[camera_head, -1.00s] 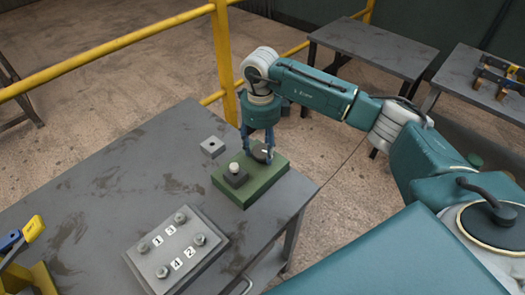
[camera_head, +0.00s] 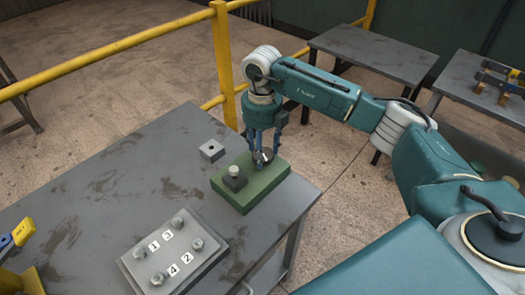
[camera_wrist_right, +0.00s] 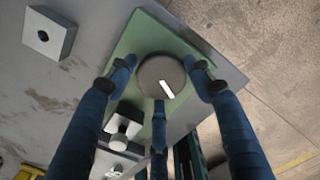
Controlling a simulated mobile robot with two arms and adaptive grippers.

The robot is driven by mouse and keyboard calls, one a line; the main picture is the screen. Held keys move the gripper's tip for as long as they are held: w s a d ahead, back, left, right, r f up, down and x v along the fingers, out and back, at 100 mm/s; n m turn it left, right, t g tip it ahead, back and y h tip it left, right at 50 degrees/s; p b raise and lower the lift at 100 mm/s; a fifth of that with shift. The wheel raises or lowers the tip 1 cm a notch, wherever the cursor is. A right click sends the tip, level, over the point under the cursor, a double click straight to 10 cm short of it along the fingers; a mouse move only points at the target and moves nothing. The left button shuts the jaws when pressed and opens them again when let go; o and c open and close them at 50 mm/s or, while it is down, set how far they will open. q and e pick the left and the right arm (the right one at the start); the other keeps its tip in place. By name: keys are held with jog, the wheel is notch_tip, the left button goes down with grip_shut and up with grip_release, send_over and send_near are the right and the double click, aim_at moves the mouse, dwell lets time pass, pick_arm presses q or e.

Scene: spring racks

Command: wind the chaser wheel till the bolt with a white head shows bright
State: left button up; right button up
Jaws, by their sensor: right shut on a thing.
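The chaser wheel (camera_wrist_right: 152,73) is a dark round knob with a white mark on its top, on a green base (camera_head: 247,203) at the table's right corner. My right gripper (camera_head: 262,157) comes down over it from above, its fingers shut around the wheel's rim. In the right wrist view the fingers (camera_wrist_right: 160,80) stand around the wheel, and the white mark points toward the lower right. The bolt with a white head (camera_head: 234,171) stands upright in a small dark block on the same base; its head looks pale, and I cannot tell whether it is lit. My left gripper is out of view.
A grey plate (camera_head: 207,262) with several bolts and number labels lies near the table's front. A small grey block with a hole (camera_head: 212,150) sits behind the base. A yellow rail (camera_head: 110,62) runs behind the table. The table's left middle is clear.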

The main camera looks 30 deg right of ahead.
jog(key=shift+w+d+r+m, duration=0.1)
jog(key=shift+w+r+m, duration=0.2)
jog(key=shift+w+r, duration=0.1)
jog(key=o, duration=0.9)
jog(key=shift+f, duration=0.1)
jog(key=shift+o, duration=1.1)
jog(key=shift+f, duration=0.25)
notch_tip(320, 180, up, 12)
